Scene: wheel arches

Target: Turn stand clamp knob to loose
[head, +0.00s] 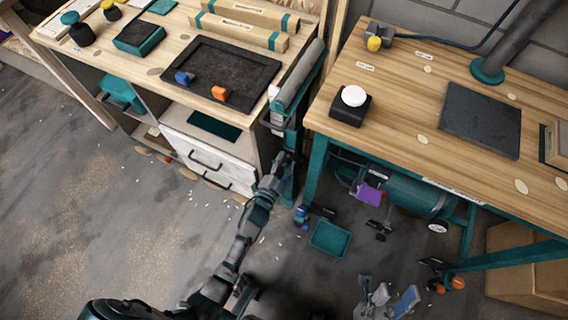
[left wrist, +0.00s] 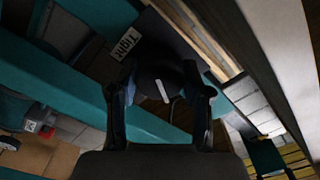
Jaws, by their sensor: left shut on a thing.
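The dark clamp knob (left wrist: 160,92) with a white pointer line sits in the middle of the left wrist view. Its line points up and slightly left. A white "Tight" label (left wrist: 126,43) is above and left of it. My left gripper (left wrist: 162,88) is shut on the knob, one finger on each side. In the head view my left gripper (head: 284,163) is at the stand (head: 290,135) between the two benches; the knob is hidden there. My right gripper (head: 384,296) is low at the bottom right, fingers apart and empty.
The left bench (head: 150,60) carries a black tray (head: 225,62); white drawers (head: 205,160) are beneath. The right bench (head: 400,75) holds a dark plate (head: 480,120) and a white-topped button box (head: 350,105). A teal tank (head: 415,195) and teal tray (head: 330,238) are below.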

